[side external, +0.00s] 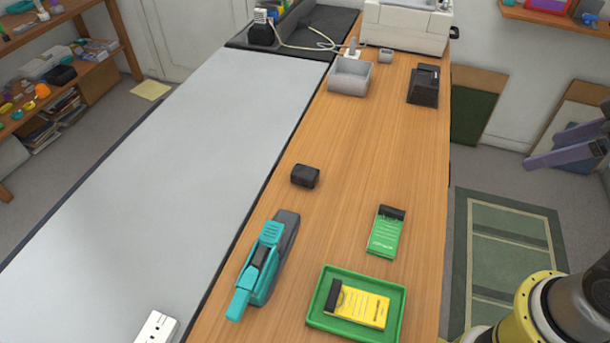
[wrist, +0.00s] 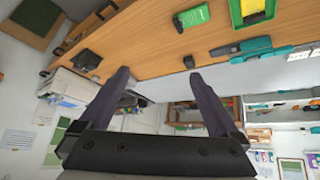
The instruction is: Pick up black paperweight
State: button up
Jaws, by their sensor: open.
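A small black block (side external: 305,176), the likely paperweight, lies alone on the wooden table near its left edge. It also shows in the wrist view as a small dark shape (wrist: 188,62). Another black bar (side external: 392,212) lies across the far end of a green paper pile (side external: 384,237). A third dark bar (side external: 333,296) lies at the left end of a yellow pile (side external: 362,307). My gripper (side external: 556,148) is at the right, beyond the table edge and apart from everything. Its purple fingers are open and empty in the wrist view (wrist: 157,74).
A teal and grey tool (side external: 262,266) lies at front left. A green tray (side external: 315,318) holds the yellow pile. A grey bin (side external: 349,77), a black device (side external: 424,86) and a white machine (side external: 405,25) stand at the back. The mid-table is largely clear.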

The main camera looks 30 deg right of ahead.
jog(key=w+a+r+n+t+y, duration=0.1)
jog(key=w+r+n, duration=0.15)
jog(key=w, duration=0.35)
jog(key=w+a+r+n, duration=0.1)
jog(key=w+a+r, duration=0.15)
jog(key=w, duration=0.35)
jog(key=n+g+y, duration=0.2)
jog(key=n+g, duration=0.1)
jog(key=g, duration=0.2)
send_over(305, 171)
jog(key=s+d, duration=0.1)
jog(key=d, duration=0.1)
notch_tip(305, 171, down, 34)
jog(key=shift+s+r, duration=0.1)
jog(key=shift+t+h, duration=0.3)
jog(key=shift+s+a+x, duration=0.15)
jog(key=shift+x, duration=1.35)
jog(key=shift+s+a+x, duration=0.1)
jog(key=shift+a+x, duration=0.05)
jog(key=shift+x, duration=1.3)
grip_shut()
jog(key=shift+w+r, duration=0.1)
